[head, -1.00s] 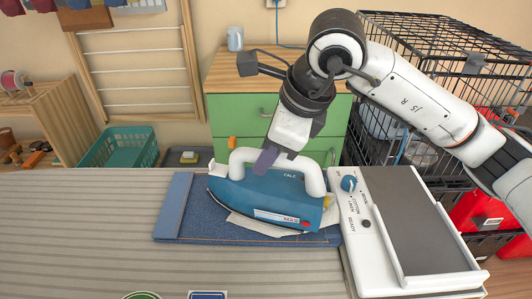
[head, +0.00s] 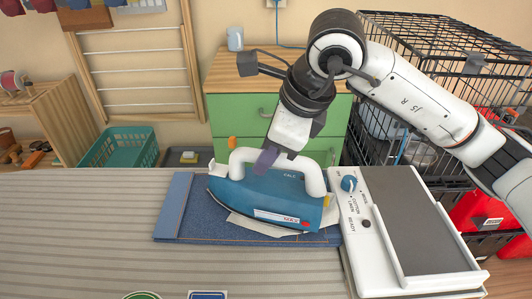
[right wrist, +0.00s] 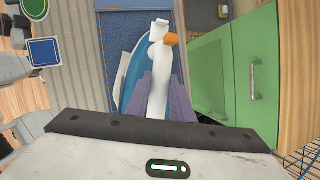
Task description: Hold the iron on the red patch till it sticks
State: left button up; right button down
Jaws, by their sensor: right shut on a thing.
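The blue iron (head: 258,199) with a white handle sits flat on a blue denim piece (head: 192,206) on the ironing board, over a pale cloth (head: 245,226) whose edges stick out from under it. My right gripper (head: 266,160) is shut on the iron's white handle. In the right wrist view, my purple-grey fingers (right wrist: 158,103) close around the handle of the iron (right wrist: 130,80). No red patch shows; whatever is under the iron is hidden. My left gripper is not in view.
A green (head: 140,296) and a blue patch (head: 207,295) lie at the near edge. The striped board (head: 80,230) is clear on the left.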

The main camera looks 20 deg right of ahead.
jog(key=shift+f, duration=0.2)
jog(key=shift+w+r+p, duration=0.1)
jog(key=shift+r+p, duration=1.2)
jog(key=shift+r, duration=1)
jog(key=shift+r+p, duration=1.35)
jog(key=shift+r, duration=1.1)
jog(key=shift+s+a+f, duration=0.1)
jog(key=shift+s, duration=0.15)
jog(key=s+a+b, duration=0.2)
jog(key=s, duration=0.7)
jog(key=shift+s+a, duration=0.15)
jog(key=shift+a, duration=0.15)
